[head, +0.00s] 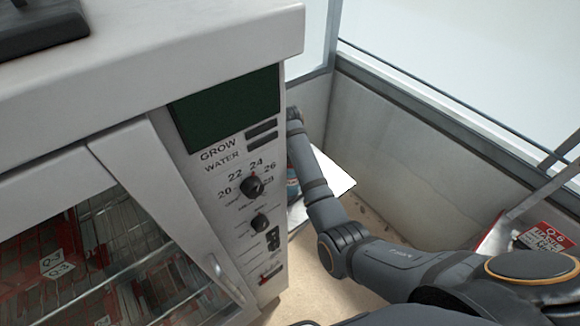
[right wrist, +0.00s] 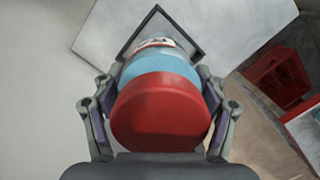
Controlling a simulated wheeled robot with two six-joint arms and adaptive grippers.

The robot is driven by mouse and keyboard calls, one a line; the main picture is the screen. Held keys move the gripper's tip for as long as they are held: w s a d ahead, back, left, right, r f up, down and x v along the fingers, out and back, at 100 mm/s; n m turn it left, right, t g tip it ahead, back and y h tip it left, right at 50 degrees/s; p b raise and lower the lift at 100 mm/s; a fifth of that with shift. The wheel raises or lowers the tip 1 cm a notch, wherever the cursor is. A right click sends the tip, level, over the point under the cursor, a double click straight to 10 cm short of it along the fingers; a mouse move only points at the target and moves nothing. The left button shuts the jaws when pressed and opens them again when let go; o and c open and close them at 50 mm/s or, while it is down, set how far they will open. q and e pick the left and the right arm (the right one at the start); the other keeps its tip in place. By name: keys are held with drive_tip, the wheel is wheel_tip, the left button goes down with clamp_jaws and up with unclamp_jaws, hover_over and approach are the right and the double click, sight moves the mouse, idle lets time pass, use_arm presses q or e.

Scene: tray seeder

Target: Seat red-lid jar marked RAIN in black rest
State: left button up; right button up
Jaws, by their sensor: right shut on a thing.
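The jar (right wrist: 160,112) has a red lid and a light blue body. It lies between the fingers of my right gripper (right wrist: 158,88), which is shut on it, with the lid facing the wrist camera. A pale label shows at its far end, but I cannot read its mark. A black square frame (right wrist: 196,46), which looks like the black rest, shows beyond the jar on a pale panel. I cannot tell whether the jar touches it. In the head view, a small blue part of the jar (head: 292,186) shows beside the machine; the right gripper is hidden there. My left gripper is out of view.
A white machine (head: 225,215) with knobs, a green screen and a glass door stands close left of my right arm. A black object (head: 40,25) sits on its top. A white panel (head: 328,184) lies behind my arm. A red-and-white labelled item (head: 545,240) is at right, by the wall (head: 400,160).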

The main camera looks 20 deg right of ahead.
drive_tip(key=shift+f, duration=0.3)
drive_tip(key=o, duration=1.5)
drive_tip(key=shift+o, duration=0.2)
drive_tip(key=shift+s+f, duration=0.1)
drive_tip(key=r+p, duration=0.4)
drive_tip(key=p, duration=0.1)
drive_tip(key=r+p, duration=0.2)
drive_tip(key=p, duration=0.1)
drive_tip(key=shift+s+a+r, duration=0.2)
drive_tip(key=shift+s+r, duration=0.1)
drive_tip(key=shift+r, duration=0.05)
wheel_tip(320, 180, up, 2)
drive_tip(key=shift+s+r+p, duration=0.1)
drive_tip(key=shift+p, duration=0.85)
drive_tip(key=shift+a+r, duration=0.1)
drive_tip(key=shift+r, duration=0.1)
drive_tip(key=shift+s+r, duration=0.15)
drive_tip(key=shift+r, duration=0.7)
